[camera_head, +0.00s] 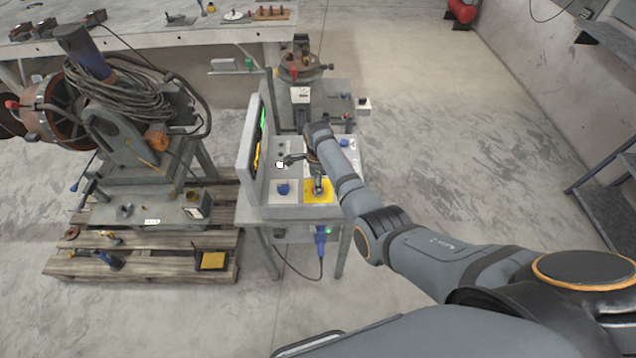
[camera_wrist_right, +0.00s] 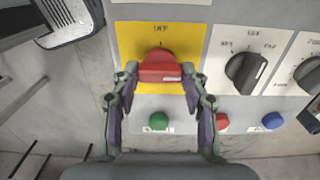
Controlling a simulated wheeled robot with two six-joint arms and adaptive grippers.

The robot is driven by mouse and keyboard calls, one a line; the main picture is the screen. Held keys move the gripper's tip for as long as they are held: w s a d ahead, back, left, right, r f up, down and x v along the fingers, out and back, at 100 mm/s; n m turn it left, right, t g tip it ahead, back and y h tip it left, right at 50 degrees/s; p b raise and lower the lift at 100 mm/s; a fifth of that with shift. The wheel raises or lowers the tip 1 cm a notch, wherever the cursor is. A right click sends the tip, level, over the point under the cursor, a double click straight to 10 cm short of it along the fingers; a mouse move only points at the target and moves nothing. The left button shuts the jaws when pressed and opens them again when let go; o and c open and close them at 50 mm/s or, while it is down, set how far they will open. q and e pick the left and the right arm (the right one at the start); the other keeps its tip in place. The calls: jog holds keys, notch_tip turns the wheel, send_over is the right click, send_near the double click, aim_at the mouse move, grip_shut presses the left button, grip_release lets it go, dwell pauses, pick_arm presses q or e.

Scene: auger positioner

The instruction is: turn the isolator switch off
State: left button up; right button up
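The isolator switch is a red rotary knob (camera_wrist_right: 160,70) on a yellow plate (camera_wrist_right: 130,42). In the right wrist view its bar lies roughly across the picture, under a partly readable label. My right gripper (camera_wrist_right: 160,74) has one fingertip at each end of the bar. Whether the fingertips touch it is unclear. In the head view my right gripper (camera_head: 317,183) is over the yellow plate (camera_head: 318,197) on the control desk (camera_head: 262,212); the gripper and arm hide the red knob there. My left gripper is not in view.
Beside the yellow plate are dark rotary knobs (camera_wrist_right: 246,70) and green (camera_wrist_right: 158,121), red and blue (camera_wrist_right: 273,121) buttons. An upright panel (camera_head: 249,140) edges the desk's left. A machine on a pallet (camera_head: 140,258) stands left. Open floor (camera_head: 440,130) lies right.

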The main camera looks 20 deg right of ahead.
jog(key=c, duration=0.4)
jog(key=n+p, duration=0.1)
jog(key=n, duration=0.2)
jog(key=shift+r+n+p, duration=0.1)
jog(key=shift+n+p, duration=0.2)
jog(key=shift+p, duration=0.1)
jog(key=n+p, duration=0.1)
jog(key=n, duration=0.3)
jog(key=shift+n, duration=0.3)
jog(key=n+p, duration=0.1)
jog(key=n, duration=0.4)
jog(key=shift+n+p, duration=0.5)
jog(key=shift+n, duration=1.8)
